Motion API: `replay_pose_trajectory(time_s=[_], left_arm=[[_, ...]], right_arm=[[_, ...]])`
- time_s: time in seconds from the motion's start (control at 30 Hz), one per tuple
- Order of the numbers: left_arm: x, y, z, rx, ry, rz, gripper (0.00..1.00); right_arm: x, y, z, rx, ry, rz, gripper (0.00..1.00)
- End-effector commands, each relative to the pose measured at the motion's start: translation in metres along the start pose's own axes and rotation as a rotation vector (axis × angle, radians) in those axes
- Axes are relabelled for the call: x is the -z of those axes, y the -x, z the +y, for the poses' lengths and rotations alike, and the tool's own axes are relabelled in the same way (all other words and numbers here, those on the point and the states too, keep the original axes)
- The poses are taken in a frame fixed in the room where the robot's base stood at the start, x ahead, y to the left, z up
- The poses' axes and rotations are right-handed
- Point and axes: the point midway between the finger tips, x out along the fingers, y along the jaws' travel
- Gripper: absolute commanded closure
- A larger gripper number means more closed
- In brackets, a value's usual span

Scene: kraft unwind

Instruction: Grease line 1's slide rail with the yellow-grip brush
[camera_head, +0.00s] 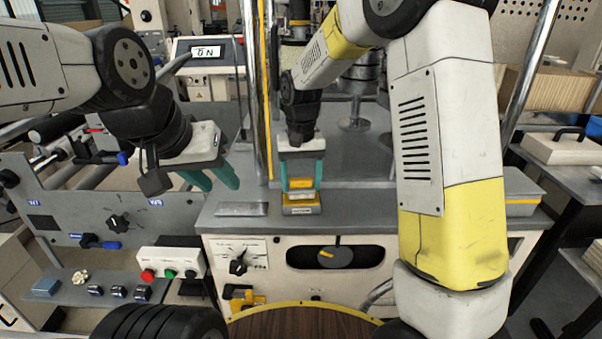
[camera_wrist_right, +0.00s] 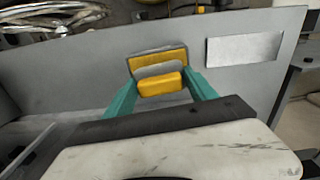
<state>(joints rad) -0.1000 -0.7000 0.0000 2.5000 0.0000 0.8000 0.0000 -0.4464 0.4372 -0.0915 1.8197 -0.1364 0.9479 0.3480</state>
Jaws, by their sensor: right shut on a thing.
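My right gripper (camera_head: 301,172) points down over the grey machine deck, its teal fingers shut on a small yellow grip (camera_head: 301,184), which I take for the brush's. In the right wrist view this yellow grip (camera_wrist_right: 160,83) sits between the fingertips of the right gripper (camera_wrist_right: 161,88). The brush's bristles are not visible. A yellow-topped block with a label (camera_head: 302,210) is directly below the grip; I cannot tell whether they touch. My left gripper (camera_head: 213,180) is open and empty, left of the deck. I cannot tell for sure which part is line 1's slide rail.
A flat metal plate (camera_head: 241,209) lies on the deck left of the block. A chrome upright post (camera_head: 250,90) with a yellow strip stands between my grippers. A red, green and black button box (camera_head: 171,263) is at lower left.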

Motion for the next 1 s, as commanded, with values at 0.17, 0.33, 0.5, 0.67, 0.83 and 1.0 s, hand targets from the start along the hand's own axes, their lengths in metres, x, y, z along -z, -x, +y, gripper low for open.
replay_pose_trajectory(time_s=[0.17,0.33,0.5,0.67,0.83,1.0], left_arm=[[0.0,0.0,0.0,0.0,0.0,0.0,0.64],[0.0,0.0,0.0,0.0,0.0,0.0,0.64],[0.0,0.0,0.0,0.0,0.0,0.0,0.64],[0.0,0.0,0.0,0.0,0.0,0.0,0.64],[0.0,0.0,0.0,0.0,0.0,0.0,0.64],[0.0,0.0,0.0,0.0,0.0,0.0,0.64]], right_arm=[[0.0001,-0.0023,0.0001,0.0,0.0,0.0,0.67],[0.0001,-0.0044,0.0001,0.0,0.0,0.0,0.67],[0.0001,-0.0064,0.0001,0.0,0.0,0.0,0.67],[0.0001,-0.0074,0.0001,0.0,0.0,0.0,0.67],[0.0,-0.0075,0.0001,0.0,0.0,0.0,0.67],[0.0,-0.0081,0.0002,0.0,0.0,0.0,0.67]])
